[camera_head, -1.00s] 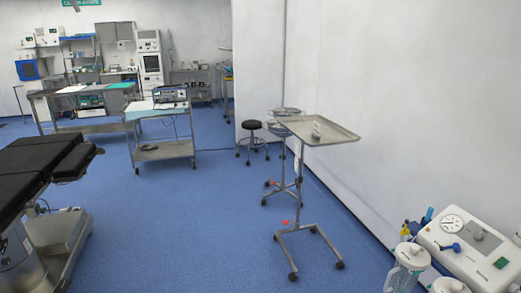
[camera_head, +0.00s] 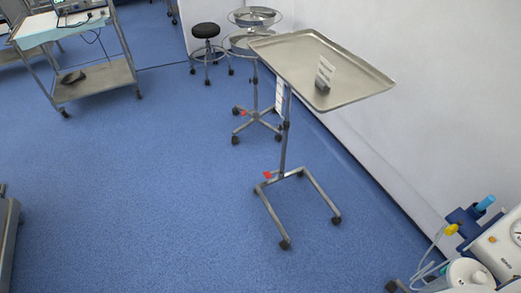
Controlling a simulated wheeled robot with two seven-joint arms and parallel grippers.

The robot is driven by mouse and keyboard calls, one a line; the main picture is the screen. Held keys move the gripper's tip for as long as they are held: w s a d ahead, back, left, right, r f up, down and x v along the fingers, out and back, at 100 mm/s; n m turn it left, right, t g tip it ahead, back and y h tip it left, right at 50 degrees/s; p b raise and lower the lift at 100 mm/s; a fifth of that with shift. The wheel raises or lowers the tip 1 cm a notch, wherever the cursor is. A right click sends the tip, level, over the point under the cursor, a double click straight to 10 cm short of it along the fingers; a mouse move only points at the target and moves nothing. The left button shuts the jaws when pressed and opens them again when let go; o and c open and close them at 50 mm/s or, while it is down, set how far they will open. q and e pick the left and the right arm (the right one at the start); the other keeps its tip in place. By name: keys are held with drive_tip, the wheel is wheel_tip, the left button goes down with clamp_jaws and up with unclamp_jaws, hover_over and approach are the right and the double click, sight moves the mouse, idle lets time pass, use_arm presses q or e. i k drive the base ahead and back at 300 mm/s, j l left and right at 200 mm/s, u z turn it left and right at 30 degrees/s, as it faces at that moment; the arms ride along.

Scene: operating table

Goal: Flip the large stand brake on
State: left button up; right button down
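The large stand (camera_head: 285,139) is a metal stand with a rectangular steel tray (camera_head: 357,88) on a single post and a U-shaped base on casters. A small red brake pedal (camera_head: 267,175) sits low on the base, near the foot of the post. Its exact tilt is too small to tell. A small card in a holder (camera_head: 324,77) stands on the tray. Neither of my grippers is in view.
A smaller stand with round basins (camera_head: 255,17) and its own red pedal (camera_head: 243,113) is just behind. A black stool (camera_head: 206,31) and a steel cart (camera_head: 97,79) stand farther back. A white device (camera_head: 500,245) is at lower right. The blue floor in front and left is clear.

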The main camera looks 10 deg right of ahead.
sight(267, 174)
drive_tip(key=i, duration=1.45)
drive_tip(key=z, duration=0.2)
